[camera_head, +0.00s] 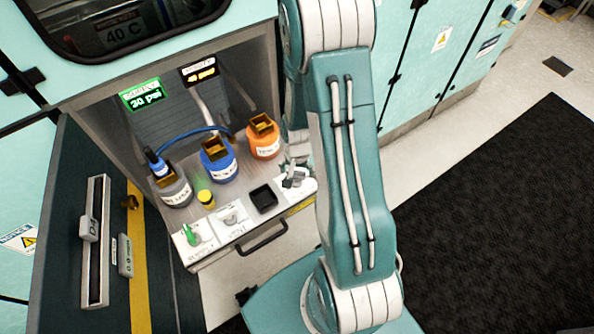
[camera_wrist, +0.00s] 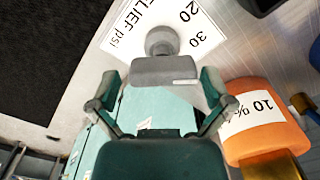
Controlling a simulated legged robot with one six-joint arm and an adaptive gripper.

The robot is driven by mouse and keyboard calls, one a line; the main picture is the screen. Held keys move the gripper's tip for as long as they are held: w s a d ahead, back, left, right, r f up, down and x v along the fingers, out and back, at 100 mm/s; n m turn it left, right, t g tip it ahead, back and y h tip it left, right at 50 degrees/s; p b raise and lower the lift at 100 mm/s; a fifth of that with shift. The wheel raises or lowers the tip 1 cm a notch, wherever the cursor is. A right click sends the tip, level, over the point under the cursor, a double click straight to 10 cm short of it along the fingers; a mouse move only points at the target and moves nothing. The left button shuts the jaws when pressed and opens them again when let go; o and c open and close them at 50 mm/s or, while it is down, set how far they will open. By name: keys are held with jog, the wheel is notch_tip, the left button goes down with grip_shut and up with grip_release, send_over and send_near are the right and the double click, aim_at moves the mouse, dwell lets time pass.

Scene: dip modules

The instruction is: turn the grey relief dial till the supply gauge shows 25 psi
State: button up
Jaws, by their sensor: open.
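The grey relief dial (camera_wrist: 165,69) lies in front of my gripper (camera_wrist: 160,84) in the wrist view. Its round hub sits on a white plate (camera_wrist: 133,31) marked RELIEF psi, with 20 and 30 printed beside it. My gripper is open; its fingers are spread to the left and right of the dial's grey bar, with no clear contact. In the head view the dial (camera_head: 295,181) is partly hidden below my gripper (camera_head: 297,163). The green-lit supply gauge (camera_head: 144,95) seems to read 30 psi, but the first digit is blurred.
An orange bottle (camera_wrist: 257,120) stands close to the right finger. A blue bottle (camera_head: 217,160) and a grey bottle (camera_head: 174,188) stand further left. The shelf front has a green supply handle (camera_head: 190,235), a vent knob (camera_head: 231,217) and a black square tray (camera_head: 263,197).

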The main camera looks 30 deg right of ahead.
aim_at(295, 172)
jog(key=shift+a, duration=0.2)
jog(key=c, duration=1)
jog(key=shift+o, duration=0.2)
jog(key=shift+s+n, duration=0.15)
jog(key=shift+n, duration=2.05)
jog(key=o, duration=1)
jog(key=shift+c, duration=0.2)
jog(key=shift+a, duration=0.1)
jog(key=shift+r, duration=0.2)
notch_tip(295, 172, up, 12)
jog(key=shift+f, duration=0.25)
